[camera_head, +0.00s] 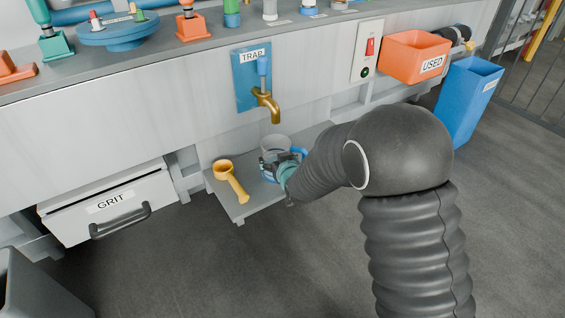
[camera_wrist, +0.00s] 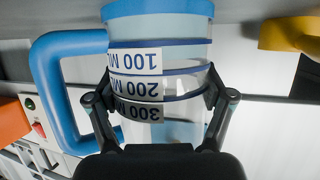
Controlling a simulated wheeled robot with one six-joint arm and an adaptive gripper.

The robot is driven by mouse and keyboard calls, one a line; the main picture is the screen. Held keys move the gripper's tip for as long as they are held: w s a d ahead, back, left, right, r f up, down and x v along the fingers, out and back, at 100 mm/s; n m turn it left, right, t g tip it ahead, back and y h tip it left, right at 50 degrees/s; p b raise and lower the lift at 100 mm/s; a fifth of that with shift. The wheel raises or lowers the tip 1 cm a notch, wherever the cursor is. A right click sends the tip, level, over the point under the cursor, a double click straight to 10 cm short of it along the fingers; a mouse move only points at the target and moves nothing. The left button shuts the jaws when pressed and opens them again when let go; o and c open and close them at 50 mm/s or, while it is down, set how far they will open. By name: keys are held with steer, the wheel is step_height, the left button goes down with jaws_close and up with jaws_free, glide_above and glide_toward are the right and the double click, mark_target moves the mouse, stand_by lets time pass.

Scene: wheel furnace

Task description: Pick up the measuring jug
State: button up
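The measuring jug (camera_head: 275,146) is a clear cup with a blue handle and blue base, on the low grey shelf under the brass tap. In the wrist view the jug (camera_wrist: 186,93) appears upside down, with its 100, 200 and 300 ML labels facing me and its handle at the left. My gripper (camera_wrist: 160,82) has one finger on each side of the jug wall, and both appear to touch it. The fingertip ends are partly hidden by the jug. In the head view my gripper (camera_head: 282,164) is at the jug's near side, partly covered by my arm.
A yellow scoop (camera_head: 229,178) lies on the shelf (camera_head: 247,207) left of the jug. The brass tap (camera_head: 266,101) hangs above. The GRIT drawer (camera_head: 110,203) is at the left. An orange USED bin (camera_head: 413,57) and a blue bin (camera_head: 466,101) stand at the right.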

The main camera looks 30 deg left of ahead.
mark_target(276, 142)
steer(key=c, duration=0.3)
steer(key=shift+r, duration=0.6)
steer(key=shift+c, duration=0.2)
steer(key=r, duration=0.2)
steer(key=d+r, duration=0.1)
steer(key=r, duration=0.1)
steer(key=shift+w+d, duration=0.1)
steer(key=shift+w, duration=0.1)
steer(key=w+d+r, duration=0.2)
steer(key=d+r, duration=0.4)
steer(key=d, duration=0.4)
steer(key=shift+w+p, duration=0.2)
steer(key=shift+p, duration=0.1)
